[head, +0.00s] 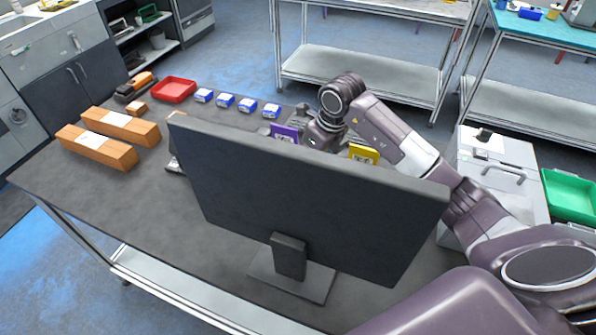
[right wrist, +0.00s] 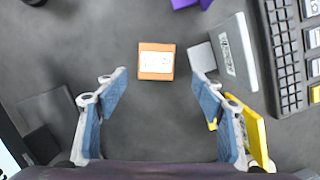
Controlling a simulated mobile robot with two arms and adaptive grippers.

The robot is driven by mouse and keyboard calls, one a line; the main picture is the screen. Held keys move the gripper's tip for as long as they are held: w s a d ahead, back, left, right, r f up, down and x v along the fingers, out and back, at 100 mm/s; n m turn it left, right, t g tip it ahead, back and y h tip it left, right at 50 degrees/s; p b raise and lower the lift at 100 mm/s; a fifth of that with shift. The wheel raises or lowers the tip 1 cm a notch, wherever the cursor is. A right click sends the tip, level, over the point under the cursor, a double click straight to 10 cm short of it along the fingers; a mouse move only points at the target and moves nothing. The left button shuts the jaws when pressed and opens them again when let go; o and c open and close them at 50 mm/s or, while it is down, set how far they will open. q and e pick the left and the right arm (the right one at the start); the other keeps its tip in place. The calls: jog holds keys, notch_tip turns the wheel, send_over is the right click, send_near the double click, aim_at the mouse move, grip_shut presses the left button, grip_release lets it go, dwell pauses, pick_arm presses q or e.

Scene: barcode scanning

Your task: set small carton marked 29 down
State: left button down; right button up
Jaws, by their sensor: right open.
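A small orange-brown carton (right wrist: 156,65) with a white label rests on the dark table in the right wrist view. Its printing is too small to read. In the head view my right arm reaches over the table behind the monitor, which hides the fingers and this carton. My left gripper is in neither view.
The black monitor (head: 300,200) blocks much of the table in the head view. A yellow item (right wrist: 258,138) stands close outside the right-hand finger. A keyboard (right wrist: 287,60) lies at right. Orange boxes (head: 95,148), a red tray (head: 174,90) and several small blue-white boxes are farther off.

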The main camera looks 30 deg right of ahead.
jog(key=shift+w+a+f+p, duration=0.15)
jog(key=shift+a+f+p, duration=0.15)
jog(key=shift+f+p, duration=0.3)
jog(key=shift+w+a+f+p, duration=0.15)
jog(key=shift+a+f+p, duration=0.2)
jog(key=shift+f, duration=0.3)
jog(key=shift+p+x, duration=0.4)
jog(key=shift+x, duration=1.45)
jog(key=shift+w+d, duration=0.15)
jog(key=shift+w, duration=0.05)
jog(key=c, duration=0.7)
jog(key=shift+r, duration=0.1)
jog(key=c, duration=0.8)
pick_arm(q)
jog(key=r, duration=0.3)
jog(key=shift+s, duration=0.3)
pick_arm(e)
jog(key=shift+r, duration=0.1)
